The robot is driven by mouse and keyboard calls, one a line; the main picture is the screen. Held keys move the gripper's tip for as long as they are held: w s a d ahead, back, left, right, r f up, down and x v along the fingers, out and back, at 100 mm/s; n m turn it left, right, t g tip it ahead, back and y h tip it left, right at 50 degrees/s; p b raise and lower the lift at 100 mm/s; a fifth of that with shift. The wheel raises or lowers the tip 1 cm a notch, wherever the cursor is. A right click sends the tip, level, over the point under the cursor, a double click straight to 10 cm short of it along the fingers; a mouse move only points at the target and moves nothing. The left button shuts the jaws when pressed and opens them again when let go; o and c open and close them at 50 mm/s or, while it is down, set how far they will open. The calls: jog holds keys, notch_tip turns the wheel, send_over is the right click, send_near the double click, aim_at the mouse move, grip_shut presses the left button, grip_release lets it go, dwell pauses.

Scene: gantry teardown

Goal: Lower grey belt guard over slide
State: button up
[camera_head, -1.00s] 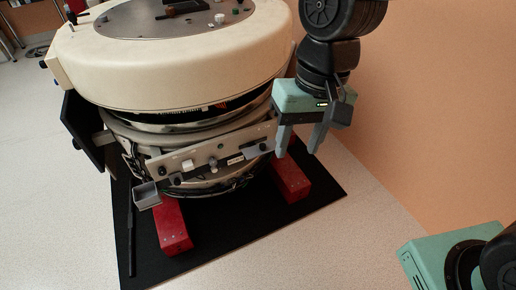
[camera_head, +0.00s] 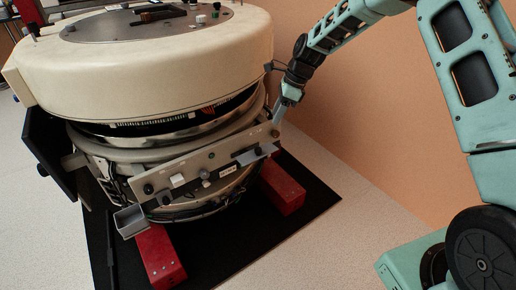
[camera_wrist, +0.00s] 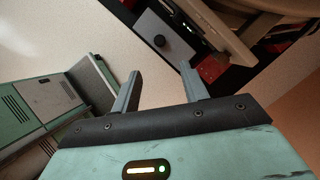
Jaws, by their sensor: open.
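A long light-grey plate (camera_head: 195,171) with knobs and switches runs across the front of the cream round machine; it looks like the slide. A small dark grey piece (camera_head: 250,156) sits near its right end, and an open grey box (camera_head: 130,220) at its left end. I cannot tell for sure which grey part is the belt guard. My gripper (camera_head: 281,110) is beside the plate's right end, seen edge-on. In the wrist view my gripper (camera_wrist: 160,70) is open and empty, its fingers pointing towards a grey block (camera_wrist: 162,38) with a black knob, apart from it.
The cream machine housing (camera_head: 150,75) overhangs the plate. Red feet (camera_head: 160,258) stand on a black mat (camera_head: 225,250). A black panel (camera_head: 48,150) juts out at the left. An orange wall (camera_head: 385,130) is close on the right; the floor in front is clear.

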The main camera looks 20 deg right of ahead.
aim_at(258, 148)
jog(key=b+x, duration=0.1)
jog(key=x, duration=1.3)
jog(key=shift+s+a+f, duration=0.1)
jog(key=shift+f, duration=0.2)
grip_shut()
